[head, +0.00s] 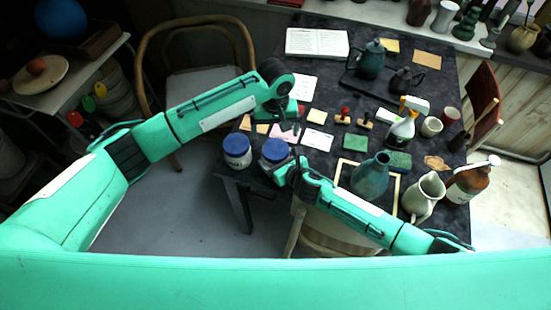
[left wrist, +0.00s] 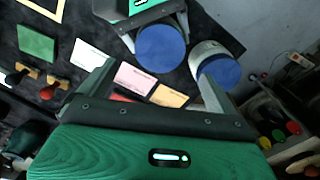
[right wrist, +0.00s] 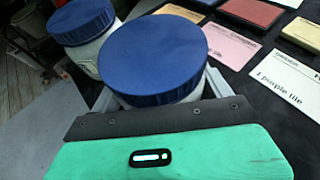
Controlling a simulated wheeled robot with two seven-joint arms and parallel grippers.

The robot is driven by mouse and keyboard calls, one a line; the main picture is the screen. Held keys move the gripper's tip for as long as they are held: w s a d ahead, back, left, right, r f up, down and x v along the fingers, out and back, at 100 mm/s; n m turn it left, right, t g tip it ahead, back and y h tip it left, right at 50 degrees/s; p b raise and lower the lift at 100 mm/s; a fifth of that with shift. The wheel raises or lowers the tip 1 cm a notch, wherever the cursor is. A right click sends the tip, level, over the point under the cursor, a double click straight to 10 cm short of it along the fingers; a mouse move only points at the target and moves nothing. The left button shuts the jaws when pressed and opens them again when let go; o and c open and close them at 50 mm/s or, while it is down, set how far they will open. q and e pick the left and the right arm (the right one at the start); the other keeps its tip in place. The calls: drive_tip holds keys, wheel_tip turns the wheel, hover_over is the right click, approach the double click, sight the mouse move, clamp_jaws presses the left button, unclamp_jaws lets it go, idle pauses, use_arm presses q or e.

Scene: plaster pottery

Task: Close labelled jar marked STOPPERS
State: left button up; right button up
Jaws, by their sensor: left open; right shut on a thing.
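Two pale jars with blue lids stand at the table's near left corner. My right gripper (right wrist: 160,92) is shut on the right jar (head: 274,153), its fingers on either side of the body below the lid (right wrist: 153,52). The lid sits on top of this jar; I cannot tell how tightly. The left jar (head: 237,152) stands beside it, also lidded, and shows in the right wrist view (right wrist: 85,25). No STOPPERS label is readable. My left gripper (head: 287,108) is open and empty, above the table behind the jars. Both lids show beyond its fingers in the left wrist view (left wrist: 160,48).
Cards (head: 318,139), stamps (head: 343,115) and a green pad (head: 355,142) lie right of the jars. A teal vase (head: 370,176), spray bottle (head: 401,131) and cream pitcher (head: 424,195) stand farther right. Chairs stand behind and in front. The jars are close to the table edge.

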sight(275, 148)
use_arm(q)
drive_tip(key=shift+f, duration=0.1)
drive_tip(key=shift+f, duration=3.95)
drive_tip(key=shift+c, duration=0.4)
drive_tip(key=c, duration=0.7)
drive_tip(key=o, duration=0.9)
drive_tip(key=shift+r, duration=2.3)
